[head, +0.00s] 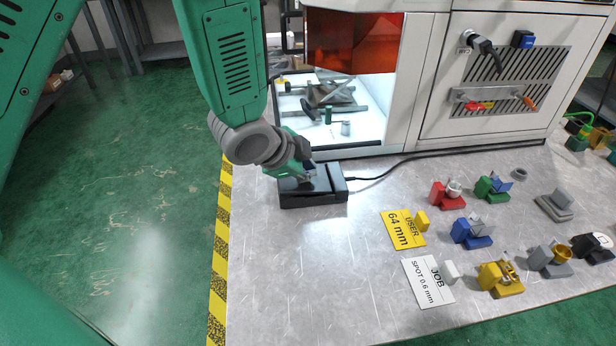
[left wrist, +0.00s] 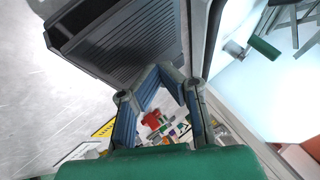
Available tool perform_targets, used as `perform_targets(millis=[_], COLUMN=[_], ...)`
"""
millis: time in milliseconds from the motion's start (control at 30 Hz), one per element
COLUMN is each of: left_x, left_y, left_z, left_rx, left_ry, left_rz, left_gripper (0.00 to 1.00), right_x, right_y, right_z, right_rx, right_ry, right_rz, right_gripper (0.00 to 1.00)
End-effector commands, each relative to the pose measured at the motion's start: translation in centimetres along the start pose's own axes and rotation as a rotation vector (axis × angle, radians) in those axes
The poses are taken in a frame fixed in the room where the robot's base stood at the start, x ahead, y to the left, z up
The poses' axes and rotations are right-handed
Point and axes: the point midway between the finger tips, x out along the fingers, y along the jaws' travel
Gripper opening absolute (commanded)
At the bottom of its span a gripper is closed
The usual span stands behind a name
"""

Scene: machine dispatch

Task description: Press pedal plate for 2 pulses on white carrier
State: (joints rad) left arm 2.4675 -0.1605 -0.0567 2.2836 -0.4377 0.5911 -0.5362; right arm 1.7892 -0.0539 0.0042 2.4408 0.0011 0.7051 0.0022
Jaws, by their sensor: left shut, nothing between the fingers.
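The black pedal (head: 322,197) sits on the metal table in front of the machine, with a cable running right from it. Its ribbed plate fills the upper left of the left wrist view (left wrist: 125,38). My left gripper (head: 308,172) is shut and empty at the pedal's top; in the left wrist view its fingertips (left wrist: 160,70) meet at the edge of the ribbed plate. I cannot tell whether they touch or press it. A small white block (head: 451,272) stands on the white JOB card (head: 425,290), which reads SPOT 0.6 mm. My right gripper is not in view.
A yellow USER card (head: 402,233) reads 64 mm. Red (head: 447,197), green (head: 488,190), blue (head: 470,234) and yellow (head: 498,283) carriers stand at the right. The machine's lit chamber (head: 365,125) is behind the pedal. The table's front left is clear.

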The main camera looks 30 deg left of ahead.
Motion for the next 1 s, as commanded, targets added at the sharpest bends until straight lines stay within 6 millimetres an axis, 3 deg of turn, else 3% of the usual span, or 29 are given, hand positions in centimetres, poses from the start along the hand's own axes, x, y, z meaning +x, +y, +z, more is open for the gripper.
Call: perform_targets(millis=[1000], left_x=[0.92], left_y=[0.7], left_z=[0.71], left_rx=[-0.002], left_ry=[-0.003], left_rz=[0.002], left_gripper=[0.0], right_x=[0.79], right_y=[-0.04], right_z=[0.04], right_rx=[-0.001], right_ry=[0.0], right_rz=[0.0], right_gripper=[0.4])
